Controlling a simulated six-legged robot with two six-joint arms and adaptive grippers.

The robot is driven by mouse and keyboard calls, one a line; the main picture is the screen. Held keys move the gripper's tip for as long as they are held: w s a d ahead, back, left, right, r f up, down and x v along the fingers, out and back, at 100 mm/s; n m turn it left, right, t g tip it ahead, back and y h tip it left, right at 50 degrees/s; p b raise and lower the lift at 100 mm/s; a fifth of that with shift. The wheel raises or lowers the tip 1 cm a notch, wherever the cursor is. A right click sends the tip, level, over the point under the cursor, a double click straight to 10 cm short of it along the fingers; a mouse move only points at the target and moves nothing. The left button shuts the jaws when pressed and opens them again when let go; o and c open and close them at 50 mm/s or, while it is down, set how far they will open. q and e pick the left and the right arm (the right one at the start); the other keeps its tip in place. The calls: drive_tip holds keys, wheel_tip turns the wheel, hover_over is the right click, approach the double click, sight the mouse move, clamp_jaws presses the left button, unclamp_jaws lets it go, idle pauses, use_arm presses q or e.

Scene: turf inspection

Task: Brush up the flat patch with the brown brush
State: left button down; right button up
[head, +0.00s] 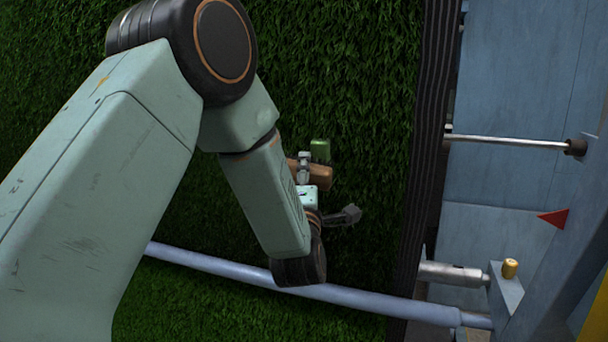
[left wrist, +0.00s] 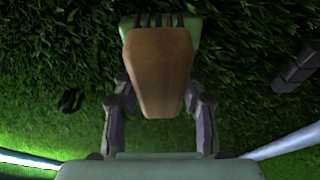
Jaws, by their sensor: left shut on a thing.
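My left gripper (head: 322,196) is low over the green turf, left of the dark ribbed edge. It is shut on the brown brush (head: 322,178), whose green end (head: 320,150) points away from the gripper. In the left wrist view the brown brush (left wrist: 158,70) sits between both fingers, with a green head and dark bristles at its far end against the grass. I cannot tell whether the bristles press on the turf (head: 350,80). I cannot make out the borders of a flat patch. My right gripper is not in view.
A pale blue-grey pipe (head: 380,306) crosses the turf below the gripper. At the right stands a blue-grey metal structure (head: 510,100) with a rod (head: 505,141), a yellow knob (head: 510,268) and a red triangle (head: 555,217). Open turf lies above the brush.

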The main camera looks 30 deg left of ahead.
sight(319, 168)
use_arm(q)
drive_tip(key=shift+w+a, duration=0.15)
drive_tip(key=shift+a, duration=0.05)
drive_tip(key=shift+w+d+r, duration=0.1)
drive_tip(key=shift+w+r, duration=0.05)
drive_tip(key=shift+r, duration=0.05)
drive_tip(key=shift+w+a, duration=0.2)
drive_tip(key=shift+w, duration=0.15)
drive_tip(key=shift+w+r, duration=0.15)
drive_tip(key=shift+w, duration=0.15)
drive_tip(key=shift+d, duration=0.1)
drive_tip(key=shift+w+d+b, duration=0.1)
drive_tip(key=shift+d+b, duration=0.35)
drive_tip(key=shift+d, duration=0.65)
drive_tip(key=shift+w+d, duration=0.1)
drive_tip(key=shift+w, duration=0.05)
